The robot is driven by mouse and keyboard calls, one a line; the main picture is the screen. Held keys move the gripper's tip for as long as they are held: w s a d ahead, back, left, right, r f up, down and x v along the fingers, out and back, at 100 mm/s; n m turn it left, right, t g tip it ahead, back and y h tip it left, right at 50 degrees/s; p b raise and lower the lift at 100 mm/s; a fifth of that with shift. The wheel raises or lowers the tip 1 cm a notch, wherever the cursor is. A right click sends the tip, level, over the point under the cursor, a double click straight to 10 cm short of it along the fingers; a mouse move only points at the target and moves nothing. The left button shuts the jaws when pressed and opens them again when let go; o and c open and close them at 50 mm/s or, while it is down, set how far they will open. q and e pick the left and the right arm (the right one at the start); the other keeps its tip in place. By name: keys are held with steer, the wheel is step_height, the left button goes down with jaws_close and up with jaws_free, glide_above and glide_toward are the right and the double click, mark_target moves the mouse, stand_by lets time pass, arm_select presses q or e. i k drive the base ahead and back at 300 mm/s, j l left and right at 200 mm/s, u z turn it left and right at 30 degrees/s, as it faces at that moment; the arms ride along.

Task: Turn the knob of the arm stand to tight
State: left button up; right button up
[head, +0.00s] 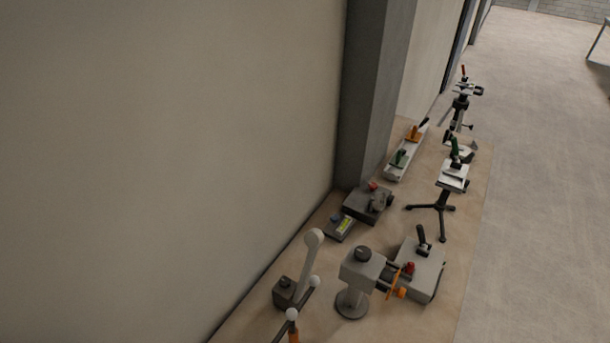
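I cannot tell for certain which item is the arm stand. At the near end of the bench, a dark block with a small black knob (285,282) stands beside a pale upright arm (309,262) with a rounded top. A dark rod with white balls (303,297) lies close to it, above an orange piece cut off by the bottom edge. To its right, a grey stand (353,293) on a round base carries a black knob (363,254) on its head. The tight or loose setting of either knob is too small to read. Neither gripper is in view.
The long tan bench (388,324) runs along the wall. Beyond the stands are a grey box with a black lever (421,262), a dark vise-like block (369,203), a tripod (441,204) and a tray with handles (405,155). A grey pillar (368,90) flanks the bench; open floor lies right.

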mark_target(285, 282)
steer(key=i+l+u, duration=0.15)
steer(key=u, duration=0.25)
steer(key=i+l+u, duration=0.15)
steer(key=l+u, duration=0.4)
steer(key=u, duration=0.8)
steer(key=i+l, duration=0.05)
